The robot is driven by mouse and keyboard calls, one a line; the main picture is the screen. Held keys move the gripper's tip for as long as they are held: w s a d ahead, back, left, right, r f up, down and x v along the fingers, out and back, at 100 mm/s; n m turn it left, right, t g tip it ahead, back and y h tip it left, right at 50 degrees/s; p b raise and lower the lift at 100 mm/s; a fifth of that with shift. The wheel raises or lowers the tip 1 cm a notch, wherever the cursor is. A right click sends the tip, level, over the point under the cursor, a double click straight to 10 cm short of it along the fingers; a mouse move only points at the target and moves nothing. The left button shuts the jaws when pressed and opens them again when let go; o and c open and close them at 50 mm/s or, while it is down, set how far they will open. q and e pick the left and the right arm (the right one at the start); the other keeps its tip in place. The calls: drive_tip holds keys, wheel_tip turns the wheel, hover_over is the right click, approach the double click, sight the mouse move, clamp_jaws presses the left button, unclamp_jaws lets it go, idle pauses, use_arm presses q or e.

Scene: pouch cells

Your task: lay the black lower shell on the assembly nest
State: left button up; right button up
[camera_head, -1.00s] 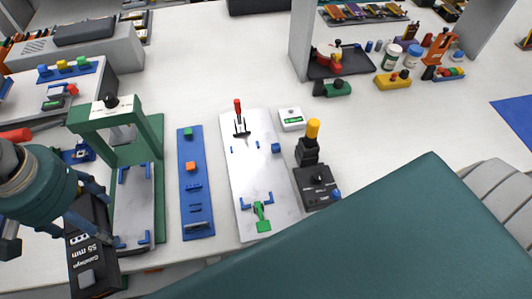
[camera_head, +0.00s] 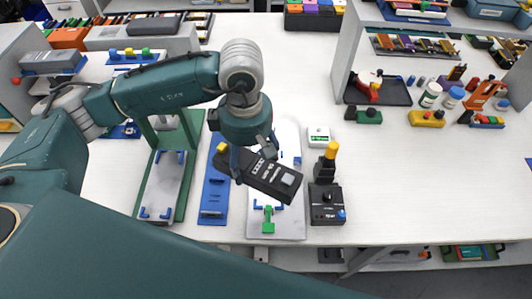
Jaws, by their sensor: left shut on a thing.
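My left gripper (camera_head: 254,152) points down and is shut on a black, box-like part with white "55 mm" lettering, which looks like the black lower shell (camera_head: 285,187). The shell is tilted and appears held above the pale plate with blue corner stops and a green clamp, which looks like the assembly nest (camera_head: 290,228). The shell's far end reaches over the blue strip beside the nest. The gripper and shell hide the nest's middle; its far end is partly hidden. My right gripper is not in view.
A green press frame (camera_head: 190,150) stands left of the blue strip (camera_head: 212,203). Right of the nest are a black device with a yellow-topped post (camera_head: 326,190) and a small white meter (camera_head: 319,136).

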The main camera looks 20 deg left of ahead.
use_arm(q)
drive_tip(key=n+p, duration=0.1)
drive_tip(key=n, duration=0.1)
drive_tip(key=w+n+p, duration=0.1)
drive_tip(key=n, duration=0.2)
drive_tip(key=d+n+p, duration=0.1)
drive_tip(key=n, duration=0.2)
drive_tip(key=shift+w+f, duration=0.4)
drive_tip(key=f+n+p, duration=0.1)
drive_tip(key=n, duration=0.3)
drive_tip(key=w+d+f+n+p, duration=0.1)
drive_tip(key=n+p, duration=0.1)
drive_tip(key=n, duration=0.3)
drive_tip(key=f+n+p, duration=0.1)
drive_tip(key=n, duration=0.3)
drive_tip(key=shift+w+d+f+p, duration=0.1)
drive_tip(key=shift+w+d+p, duration=0.05)
drive_tip(key=shift+w+p, duration=0.25)
drive_tip(key=shift+d+f+n, duration=0.1)
drive_tip(key=shift+f+n, duration=0.3)
drive_tip(key=shift+n, duration=0.8)
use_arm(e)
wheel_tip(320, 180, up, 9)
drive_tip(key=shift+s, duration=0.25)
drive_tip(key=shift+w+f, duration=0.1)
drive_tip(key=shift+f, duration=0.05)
